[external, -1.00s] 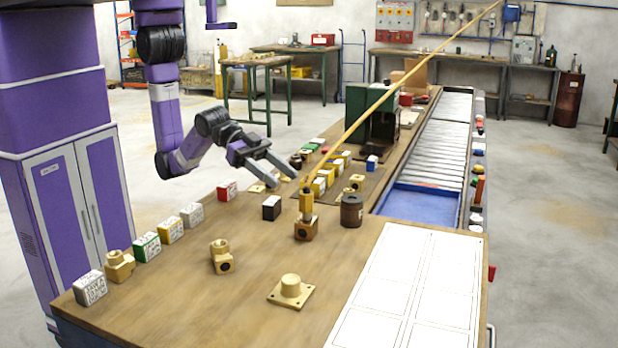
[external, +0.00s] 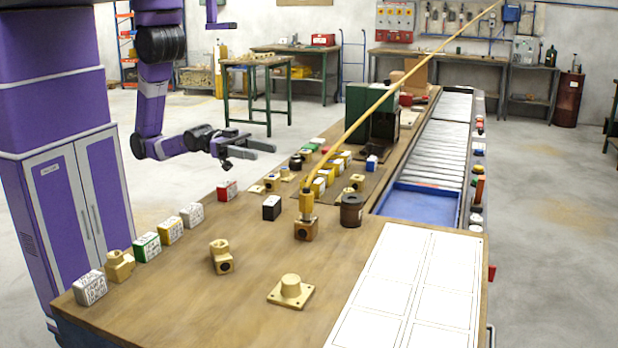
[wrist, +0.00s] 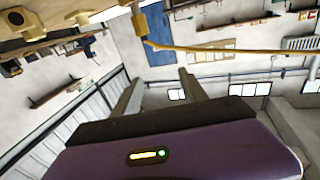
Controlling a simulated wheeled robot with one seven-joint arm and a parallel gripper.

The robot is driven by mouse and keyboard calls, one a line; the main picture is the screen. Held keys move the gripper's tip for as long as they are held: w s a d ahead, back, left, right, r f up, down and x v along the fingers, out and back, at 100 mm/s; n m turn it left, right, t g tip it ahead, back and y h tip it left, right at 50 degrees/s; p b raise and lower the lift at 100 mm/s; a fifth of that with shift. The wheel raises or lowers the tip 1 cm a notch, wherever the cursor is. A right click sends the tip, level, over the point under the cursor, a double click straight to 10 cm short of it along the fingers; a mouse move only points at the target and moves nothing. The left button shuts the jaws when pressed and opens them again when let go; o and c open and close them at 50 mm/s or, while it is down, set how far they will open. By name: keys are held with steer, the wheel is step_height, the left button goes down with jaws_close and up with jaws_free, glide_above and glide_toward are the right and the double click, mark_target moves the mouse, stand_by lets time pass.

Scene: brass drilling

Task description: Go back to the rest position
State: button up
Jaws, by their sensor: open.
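My gripper (external: 258,146) is open and empty in the external view. It is held level above the far left edge of the wooden table (external: 175,285), pointing right and clear of the parts there. In the wrist view my gripper's two fingers (wrist: 157,85) stand apart with nothing between them. That view looks across the room, with brass parts (wrist: 32,24) along its upper left edge.
Brass fittings (external: 221,256), a flanged part (external: 290,291), and coloured blocks, one red (external: 227,191), stand on the table. A long yellow rod (external: 400,98) slants up from a fitting. A blue tray (external: 416,205) and rollers lie right. Floor space is open behind my arm.

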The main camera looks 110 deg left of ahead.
steer(key=s+a+f+n+g+y, duration=0.1)
steer(key=s+a, duration=0.3)
steer(key=s, duration=0.4)
steer(key=s+a+f+n+g+y, duration=0.1)
steer(key=s+a+f, duration=0.3)
steer(key=s, duration=0.4)
steer(key=s+a+f+n+y, duration=0.1)
steer(key=s+a+f+y, duration=0.2)
steer(key=s, duration=0.5)
steer(key=shift+a+f+n+g, duration=0.15)
steer(key=shift+a+n+g, duration=0.2)
steer(key=shift+a, duration=0.3)
